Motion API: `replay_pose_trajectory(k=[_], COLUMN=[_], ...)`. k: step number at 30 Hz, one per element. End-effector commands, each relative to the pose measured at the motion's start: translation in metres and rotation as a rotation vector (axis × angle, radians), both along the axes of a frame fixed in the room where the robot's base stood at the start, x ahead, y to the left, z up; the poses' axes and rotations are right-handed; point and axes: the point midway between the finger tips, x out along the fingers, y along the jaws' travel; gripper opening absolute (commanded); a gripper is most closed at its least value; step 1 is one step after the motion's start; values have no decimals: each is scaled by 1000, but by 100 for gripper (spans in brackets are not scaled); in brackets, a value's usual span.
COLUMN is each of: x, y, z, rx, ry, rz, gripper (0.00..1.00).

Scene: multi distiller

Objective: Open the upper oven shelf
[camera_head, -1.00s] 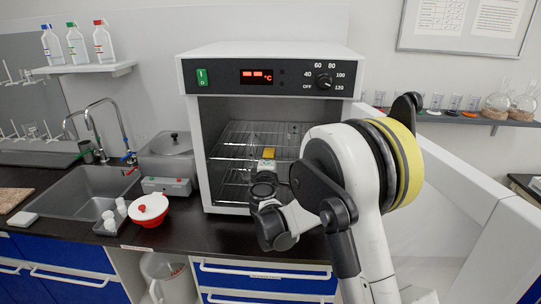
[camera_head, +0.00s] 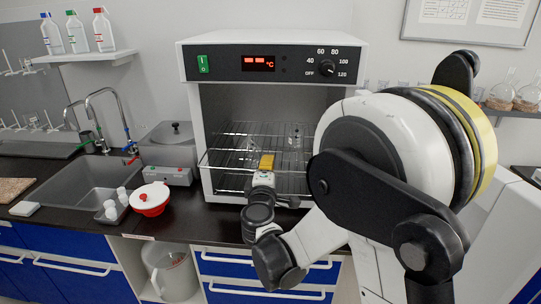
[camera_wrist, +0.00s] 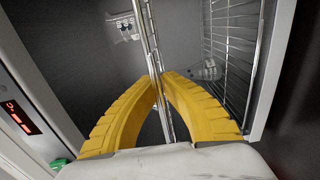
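The oven (camera_head: 270,62) stands on the dark counter with its front open. Its upper wire shelf (camera_head: 232,162) sticks out a little past the oven's front opening. The yellow fingers of my gripper (camera_head: 267,160) are at the middle of the shelf's front edge. In the wrist view the two yellow fingers (camera_wrist: 162,82) close together around the shelf's front rail (camera_wrist: 150,35). A clear glass vessel (camera_head: 296,137) stands on the shelf towards the back right; glass also shows in the wrist view (camera_wrist: 208,70).
A red and white bowl (camera_head: 150,198) and a grey control box (camera_head: 168,176) are left of the oven. Blue drawers (camera_head: 225,265) are below the counter. Glass flasks (camera_head: 503,95) stand on a shelf at right.

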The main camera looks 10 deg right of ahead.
Motion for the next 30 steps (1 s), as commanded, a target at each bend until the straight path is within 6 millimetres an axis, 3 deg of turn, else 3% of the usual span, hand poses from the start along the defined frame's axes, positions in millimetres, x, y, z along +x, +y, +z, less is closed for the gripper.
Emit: replay_pose_trajectory(k=[3, 9, 22, 24, 30], x=[-17, -32, -34, -34, -34], y=[6, 11, 11, 11, 11], z=[-1, 0, 0, 0, 0], rx=[0, 0, 0, 0, 0], ry=[0, 0, 0, 0, 0], rz=[2, 1, 0, 0, 0], gripper=[0, 0, 0, 24, 27])
